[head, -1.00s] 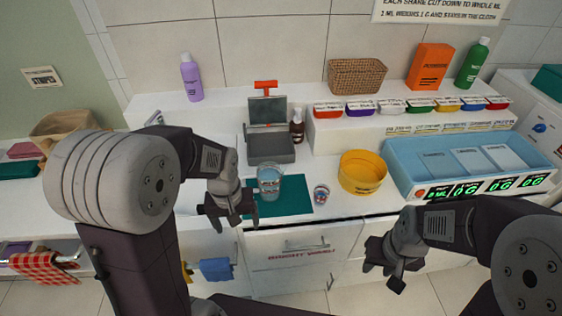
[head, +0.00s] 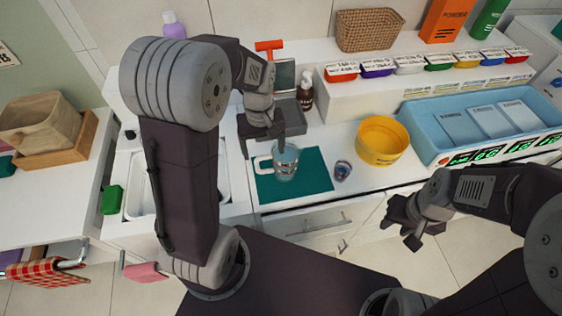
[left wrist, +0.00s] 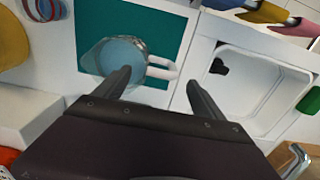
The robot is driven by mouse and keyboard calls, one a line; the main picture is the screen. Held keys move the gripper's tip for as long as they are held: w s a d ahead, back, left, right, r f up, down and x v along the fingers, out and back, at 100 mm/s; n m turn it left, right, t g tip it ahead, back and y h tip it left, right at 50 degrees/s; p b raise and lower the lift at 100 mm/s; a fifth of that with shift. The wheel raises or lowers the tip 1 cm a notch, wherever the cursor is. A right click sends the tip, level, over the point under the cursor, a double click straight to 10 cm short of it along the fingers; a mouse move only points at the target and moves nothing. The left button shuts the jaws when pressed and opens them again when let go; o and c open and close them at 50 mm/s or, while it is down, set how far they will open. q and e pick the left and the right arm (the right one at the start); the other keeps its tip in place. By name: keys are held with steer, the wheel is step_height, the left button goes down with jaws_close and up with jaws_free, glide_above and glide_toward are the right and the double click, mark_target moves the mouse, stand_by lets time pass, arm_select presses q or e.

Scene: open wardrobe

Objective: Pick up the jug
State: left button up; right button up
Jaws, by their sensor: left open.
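The jug (head: 287,165) is clear glass with a white handle and stands upright on a teal mat (head: 305,187) on the white counter. In the left wrist view, the jug (left wrist: 112,55) is at the upper left and its handle (left wrist: 165,69) extends to the right. My left gripper (head: 262,145) is open just above the jug. In its wrist view, the handle appears between the two fingers (left wrist: 170,78), with one finger overlapping the jug's edge. Contact cannot be told. My right gripper (head: 402,232) is open and empty, in front of the counter.
A small patterned cup (head: 343,170) and a yellow tub (head: 382,141) stand right of the mat. A white sink (head: 135,193) lies to the left. A blue tray (head: 440,118) is at right.

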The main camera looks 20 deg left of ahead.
mark_target(265, 171)
arm_select(q)
steer(key=f, duration=0.8)
steer(key=shift+s+f, duration=0.2)
steer(key=shift+f, duration=0.2)
jaws_close()
